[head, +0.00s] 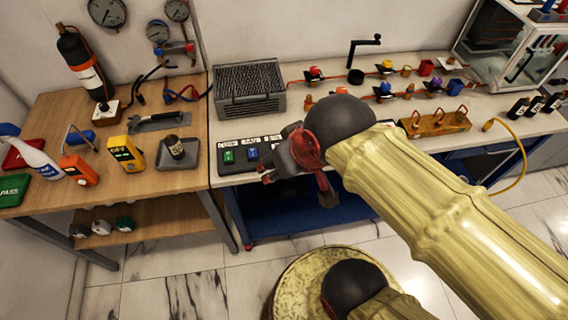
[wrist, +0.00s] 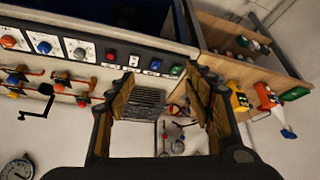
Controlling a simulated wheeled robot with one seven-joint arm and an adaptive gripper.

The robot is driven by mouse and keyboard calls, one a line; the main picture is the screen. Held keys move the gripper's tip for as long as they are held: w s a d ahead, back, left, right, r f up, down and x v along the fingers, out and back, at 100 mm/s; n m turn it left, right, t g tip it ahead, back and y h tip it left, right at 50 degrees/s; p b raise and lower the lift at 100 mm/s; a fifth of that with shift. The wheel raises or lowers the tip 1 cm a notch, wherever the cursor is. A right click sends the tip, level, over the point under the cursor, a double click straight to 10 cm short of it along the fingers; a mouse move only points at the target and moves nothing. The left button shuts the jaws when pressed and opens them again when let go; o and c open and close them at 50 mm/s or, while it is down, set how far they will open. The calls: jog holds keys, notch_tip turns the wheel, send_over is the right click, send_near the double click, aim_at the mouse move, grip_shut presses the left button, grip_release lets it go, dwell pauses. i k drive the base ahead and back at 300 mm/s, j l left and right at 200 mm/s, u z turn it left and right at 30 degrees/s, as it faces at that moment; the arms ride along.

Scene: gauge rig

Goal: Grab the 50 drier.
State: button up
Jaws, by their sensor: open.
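My gripper (head: 298,180) hangs in front of the right bench's front edge, in the middle of the head view. In the wrist view my gripper (wrist: 162,100) has its two fingers wide apart with nothing held between them. I cannot read a "50" label on anything, so I cannot tell which object is the 50 drier. Small dark, white and green objects (head: 101,227) sit on the left bench's lower shelf. Dark bottles (head: 519,108) stand at the right bench's far right.
The wooden left bench (head: 150,185) also carries a yellow meter (head: 126,153), an orange device (head: 79,170) and a spray bottle (head: 38,157). A grey finned box (head: 250,98), pipes with coloured valves and a wooden block (head: 437,128) stand on the right bench.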

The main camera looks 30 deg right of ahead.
aim_at(523, 104)
jog(key=z, duration=2.65)
jog(key=i+l, duration=0.1)
jog(key=i, duration=0.6)
jog(key=i+l+u, duration=0.1)
jog(key=i, duration=0.6)
